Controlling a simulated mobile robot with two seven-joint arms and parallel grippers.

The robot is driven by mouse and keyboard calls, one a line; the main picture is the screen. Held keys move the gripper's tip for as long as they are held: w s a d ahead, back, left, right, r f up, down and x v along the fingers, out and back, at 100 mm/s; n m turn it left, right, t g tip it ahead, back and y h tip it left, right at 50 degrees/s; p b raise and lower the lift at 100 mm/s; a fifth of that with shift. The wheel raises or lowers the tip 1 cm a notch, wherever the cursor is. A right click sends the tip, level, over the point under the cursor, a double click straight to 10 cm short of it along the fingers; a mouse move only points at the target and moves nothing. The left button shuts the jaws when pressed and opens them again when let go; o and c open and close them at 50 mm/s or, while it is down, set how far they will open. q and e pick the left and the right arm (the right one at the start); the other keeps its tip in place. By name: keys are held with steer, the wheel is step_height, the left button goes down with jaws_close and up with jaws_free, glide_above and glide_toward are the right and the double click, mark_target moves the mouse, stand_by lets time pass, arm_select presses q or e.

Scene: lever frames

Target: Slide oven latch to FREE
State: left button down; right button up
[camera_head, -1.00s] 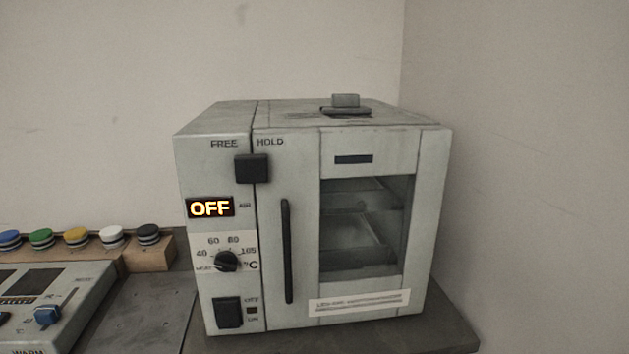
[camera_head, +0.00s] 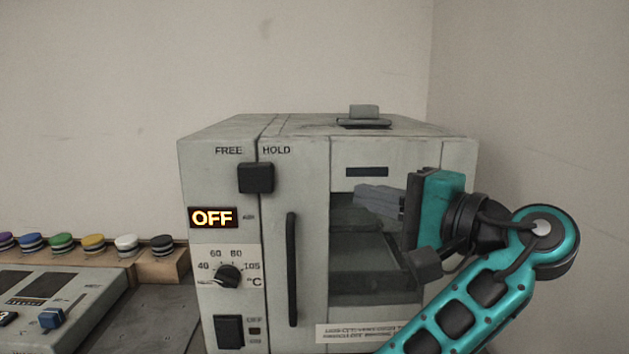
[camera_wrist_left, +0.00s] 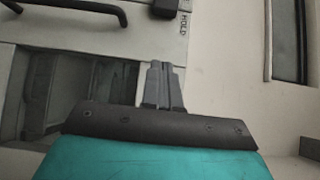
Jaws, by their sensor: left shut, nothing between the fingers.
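The oven (camera_head: 305,160) is a pale grey box with a dark window. Its latch is a black square knob (camera_head: 256,178) at the top of the front, below and between the words FREE and HOLD, lying across the door seam. My left gripper (camera_head: 360,193) is in front of the window, right of and slightly lower than the latch and apart from it. Its grey fingers are shut together and empty. In the left wrist view the fingers (camera_wrist_left: 160,66) point toward the oven front, with the latch knob (camera_wrist_left: 165,8) at the top edge. My right gripper is not in view.
A black vertical door handle (camera_head: 292,268) stands between latch and gripper, lower down. A lit OFF display (camera_head: 212,217), dial (camera_head: 227,276) and black switch (camera_head: 229,331) are on the left panel. Coloured round pieces (camera_head: 62,244) and a grey device (camera_head: 50,300) stand at left.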

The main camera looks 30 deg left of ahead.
arm_select(q)
steer(key=shift+s+d+r+g, duration=0.15)
steer(key=shift+s+r+g, duration=0.05)
steer(key=shift+r+g, duration=0.15)
glide_toward(273, 174)
steer(key=w, duration=0.1)
steer(key=w+a, duration=0.1)
steer(key=w, duration=0.1)
steer(key=shift+a+p, duration=0.35)
steer(key=a, duration=0.1)
steer(key=s+a, duration=0.1)
steer(key=a, duration=0.1)
steer(key=shift+s, duration=0.1)
steer(key=shift+s+a, duration=0.3)
steer(key=shift+a, duration=0.2)
